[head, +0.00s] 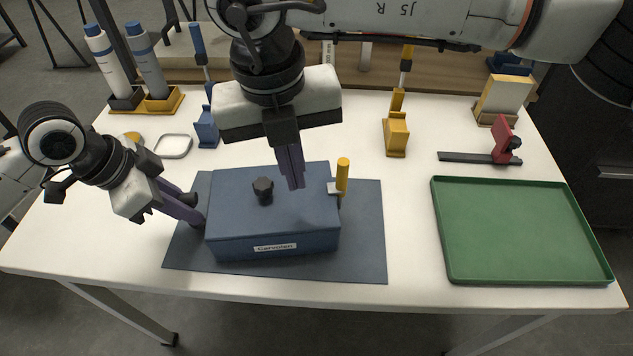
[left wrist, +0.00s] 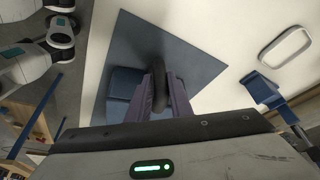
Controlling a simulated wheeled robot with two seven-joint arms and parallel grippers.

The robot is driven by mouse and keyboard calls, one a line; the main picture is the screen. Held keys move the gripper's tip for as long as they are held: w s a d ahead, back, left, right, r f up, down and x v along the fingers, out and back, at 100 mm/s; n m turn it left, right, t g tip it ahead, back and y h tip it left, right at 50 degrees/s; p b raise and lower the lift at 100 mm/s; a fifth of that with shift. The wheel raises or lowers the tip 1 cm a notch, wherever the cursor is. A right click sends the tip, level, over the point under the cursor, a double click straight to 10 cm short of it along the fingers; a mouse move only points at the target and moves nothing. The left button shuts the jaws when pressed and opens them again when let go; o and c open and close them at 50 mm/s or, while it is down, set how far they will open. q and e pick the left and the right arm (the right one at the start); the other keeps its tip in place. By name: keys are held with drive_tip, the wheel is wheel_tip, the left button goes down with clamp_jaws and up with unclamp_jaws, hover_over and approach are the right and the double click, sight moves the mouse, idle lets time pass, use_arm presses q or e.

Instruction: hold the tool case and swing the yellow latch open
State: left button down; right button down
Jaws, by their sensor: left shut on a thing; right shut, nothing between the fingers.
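The blue tool case (head: 235,228) sits on a dark mat, its lid down, with a black knob (head: 263,188) on top. The yellow latch (head: 343,174) stands upright at the case's right edge, on a pale bracket. My left gripper (head: 198,219) is at the case's left side. In the left wrist view its fingers are shut on a dark rounded handle (left wrist: 159,84), with part of the blue case beside it. My right gripper (head: 296,186) points down over the lid, shut and empty, between the knob and the latch. I cannot tell whether its tips touch the lid.
The dark mat (head: 365,240) lies on a white table. A green tray (head: 520,275) is at the right, with a red and black clamp (head: 503,142) behind it. Yellow (head: 396,138) and blue (head: 206,128) holders and bottles (head: 148,65) stand at the back. Table between mat and tray is clear.

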drive_tip(key=r, duration=0.1)
drive_tip(key=a+r, duration=0.1)
drive_tip(key=r, duration=0.2)
drive_tip(key=shift+s+a+r, duration=0.2)
drive_tip(key=shift+a+r, duration=0.15)
drive_tip(key=shift+a, duration=0.05)
